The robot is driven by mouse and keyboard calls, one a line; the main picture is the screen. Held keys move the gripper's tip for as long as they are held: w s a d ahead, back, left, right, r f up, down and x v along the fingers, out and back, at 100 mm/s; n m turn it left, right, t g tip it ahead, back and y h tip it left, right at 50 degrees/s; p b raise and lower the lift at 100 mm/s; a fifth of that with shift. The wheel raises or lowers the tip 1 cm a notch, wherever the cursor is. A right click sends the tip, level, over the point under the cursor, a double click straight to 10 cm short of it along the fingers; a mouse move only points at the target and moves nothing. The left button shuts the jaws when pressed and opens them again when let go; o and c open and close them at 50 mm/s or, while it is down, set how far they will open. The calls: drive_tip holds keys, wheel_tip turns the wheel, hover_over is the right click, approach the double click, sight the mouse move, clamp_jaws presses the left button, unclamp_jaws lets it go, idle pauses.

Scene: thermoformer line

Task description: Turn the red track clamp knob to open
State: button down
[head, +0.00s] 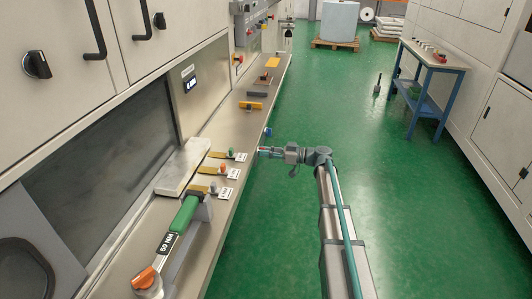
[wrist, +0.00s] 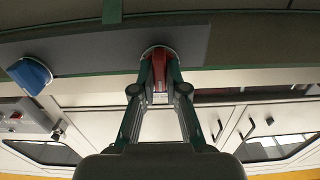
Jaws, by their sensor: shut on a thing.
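The red track clamp knob (wrist: 160,68) is at the upper middle of the wrist view, between the two fingertips. It sits on a dark grey edge strip, with a pale round rim around it. My gripper (wrist: 159,62) is shut on it, one finger on each side. The fingers cover part of the knob, so I cannot tell its exact angle. In the head view my gripper (head: 262,151) reaches from the right to the front edge of the bench, where a little red shows between the fingers.
A blue knob (head: 268,131) on the same edge is farther along; it also shows in the wrist view (wrist: 30,75). The bench (head: 237,131) carries small labelled fixtures and a green-handled torque tool (head: 184,214).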

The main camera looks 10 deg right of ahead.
drive_tip(key=shift+m, duration=0.3)
drive_tip(key=m+p, duration=0.1)
drive_tip(key=m, duration=0.7)
drive_tip(key=m+p, duration=0.1)
drive_tip(key=m, duration=0.8)
drive_tip(key=shift+w+d+f, duration=0.1)
drive_tip(key=shift+w+f, duration=0.05)
drive_tip(key=shift+w, duration=0.05)
idle(0.3)
drive_tip(key=c, duration=1.2)
unclamp_jaws()
drive_tip(key=shift+d, duration=0.1)
